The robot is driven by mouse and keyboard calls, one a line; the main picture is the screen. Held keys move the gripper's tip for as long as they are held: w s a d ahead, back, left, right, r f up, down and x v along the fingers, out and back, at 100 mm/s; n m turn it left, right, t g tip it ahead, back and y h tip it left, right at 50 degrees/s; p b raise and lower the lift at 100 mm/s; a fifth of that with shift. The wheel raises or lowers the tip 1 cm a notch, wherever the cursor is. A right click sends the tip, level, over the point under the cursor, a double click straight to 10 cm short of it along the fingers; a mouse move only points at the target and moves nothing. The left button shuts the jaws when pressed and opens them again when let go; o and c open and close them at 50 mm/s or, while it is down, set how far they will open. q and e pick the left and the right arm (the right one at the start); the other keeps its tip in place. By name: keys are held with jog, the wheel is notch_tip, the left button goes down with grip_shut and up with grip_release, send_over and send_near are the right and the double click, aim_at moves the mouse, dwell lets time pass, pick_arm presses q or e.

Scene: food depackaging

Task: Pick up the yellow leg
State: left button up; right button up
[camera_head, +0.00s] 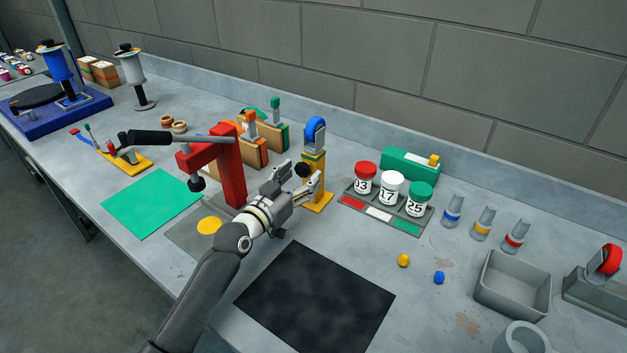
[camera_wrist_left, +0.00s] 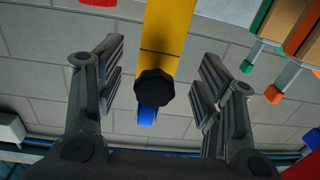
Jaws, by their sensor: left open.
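An upright yellow leg (camera_head: 319,204) with a flat foot and a blue top stands on the bench in the head view. A black knob (camera_head: 302,170) sticks out from its front. My left gripper (camera_head: 304,182) is open at the near side of the leg, with its fingers spread at about the knob's height. In the left wrist view, the yellow leg (camera_wrist_left: 168,30) and its black knob (camera_wrist_left: 154,88) lie between the two spread fingers of the left gripper (camera_wrist_left: 160,75). I see a gap on each side of the knob. My right gripper is not in view.
A red stand (camera_head: 229,165) with a black lever is close on the left, beside an orange-topped block. Numbered jars in a grey rack (camera_head: 355,206) stand to the right. A dark mat (camera_head: 315,295) lies clear in front.

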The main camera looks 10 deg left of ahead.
aim_at(313, 162)
pick_arm(q)
jog(key=shift+w+d, duration=0.2)
jog(key=shift+w, duration=0.35)
jog(key=shift+w+d+r+p, duration=0.25)
jog(key=shift+w+p, duration=0.15)
jog(key=shift+w, duration=0.1)
jog(key=shift+p+x, duration=0.35)
jog(key=shift+x, duration=1.6)
jog(key=shift+f, duration=0.1)
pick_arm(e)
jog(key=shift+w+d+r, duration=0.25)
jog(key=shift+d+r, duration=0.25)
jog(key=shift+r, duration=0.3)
pick_arm(q)
grip_shut()
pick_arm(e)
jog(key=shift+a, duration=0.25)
